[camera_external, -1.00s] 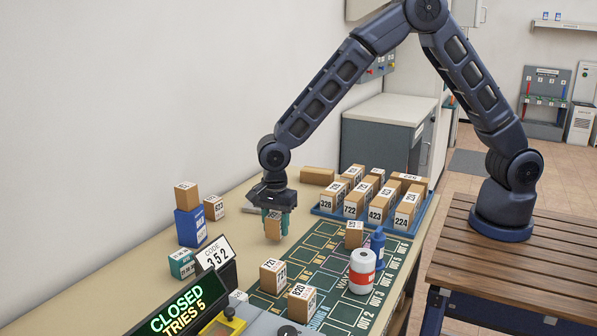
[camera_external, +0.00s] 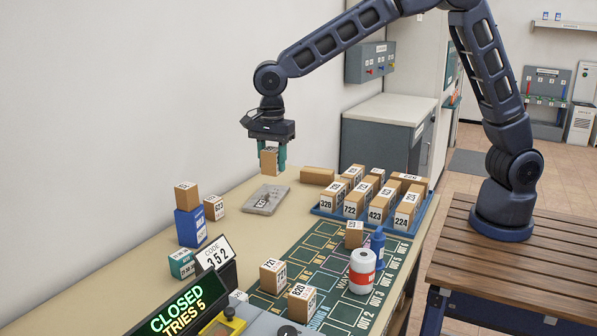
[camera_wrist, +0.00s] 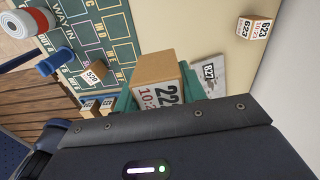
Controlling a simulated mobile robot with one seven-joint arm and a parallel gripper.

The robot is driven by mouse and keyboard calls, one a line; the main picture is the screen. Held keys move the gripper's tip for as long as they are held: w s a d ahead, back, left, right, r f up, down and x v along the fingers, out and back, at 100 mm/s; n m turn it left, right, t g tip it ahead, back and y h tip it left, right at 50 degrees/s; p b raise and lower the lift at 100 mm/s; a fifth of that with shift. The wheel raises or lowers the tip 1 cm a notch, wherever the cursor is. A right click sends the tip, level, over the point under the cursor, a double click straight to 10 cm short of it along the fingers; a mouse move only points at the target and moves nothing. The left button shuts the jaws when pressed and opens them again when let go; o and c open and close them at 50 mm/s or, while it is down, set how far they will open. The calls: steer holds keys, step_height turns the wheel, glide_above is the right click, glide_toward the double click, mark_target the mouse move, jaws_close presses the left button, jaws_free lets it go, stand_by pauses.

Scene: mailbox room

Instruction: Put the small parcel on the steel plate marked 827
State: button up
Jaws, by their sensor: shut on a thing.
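My gripper (camera_external: 271,155) is shut on a small brown parcel (camera_external: 269,164) and holds it in the air. In the wrist view the parcel (camera_wrist: 155,68) sits between teal fingers, with a white label whose visible figures start 22. The grey steel plate (camera_external: 278,191) lies flat on the tan table below the parcel, with a gap between them. In the wrist view the plate (camera_wrist: 217,66) shows a label reading 827, partly hidden by my gripper. No parcel shows on its visible part.
A blue tray (camera_external: 318,211) of numbered parcels stands to the right. A parcel marked 623 (camera_external: 214,207) stands left of the plate, by a blue box (camera_external: 190,226).

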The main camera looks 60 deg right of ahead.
steer(key=r, duration=0.2)
glide_above(267, 196)
steer(key=shift+m, duration=0.4)
step_height(267, 196, down, 20)
steer(key=shift+s+a+f, duration=0.1)
steer(key=shift+f, duration=0.15)
steer(key=o, duration=1)
